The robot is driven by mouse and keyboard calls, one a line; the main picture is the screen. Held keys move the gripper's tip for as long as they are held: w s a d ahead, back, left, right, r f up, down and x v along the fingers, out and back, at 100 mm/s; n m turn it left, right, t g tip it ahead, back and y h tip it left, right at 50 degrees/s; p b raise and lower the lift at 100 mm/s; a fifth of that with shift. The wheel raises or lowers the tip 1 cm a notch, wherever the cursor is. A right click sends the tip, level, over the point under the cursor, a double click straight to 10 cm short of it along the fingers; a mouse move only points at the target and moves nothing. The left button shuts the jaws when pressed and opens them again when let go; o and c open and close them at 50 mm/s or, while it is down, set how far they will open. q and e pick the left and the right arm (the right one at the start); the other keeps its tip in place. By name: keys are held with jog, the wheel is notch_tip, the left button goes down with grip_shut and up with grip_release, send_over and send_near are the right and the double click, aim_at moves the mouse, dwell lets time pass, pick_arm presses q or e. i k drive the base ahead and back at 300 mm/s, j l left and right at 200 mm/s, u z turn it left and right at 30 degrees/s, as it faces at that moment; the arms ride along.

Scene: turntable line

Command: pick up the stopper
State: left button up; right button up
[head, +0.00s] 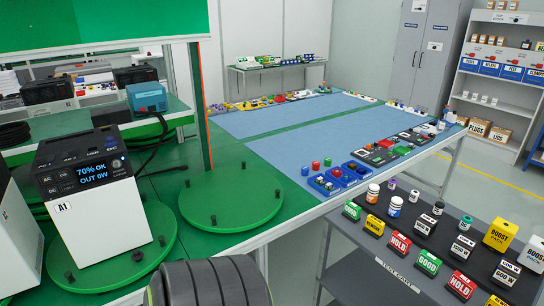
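I cannot tell with certainty which thing is the stopper. Small items stand at the near corner of the long table: a magenta cylinder (304,171), a blue cylinder (316,166) and a red cylinder (328,162). They are beside blue trays (324,185). Short black pegs (213,220) stick up from the empty green turntable (232,202).
A white power unit (95,225) stands on the left turntable. A dark cart (395,262) at the right holds labelled blocks, bottles and boxes. Blue mats (290,124) on the long table are mostly bare. Shelves (510,45) and grey cabinets (420,60) stand behind.

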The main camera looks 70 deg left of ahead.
aim_at(137, 256)
jog(key=u, duration=3.3)
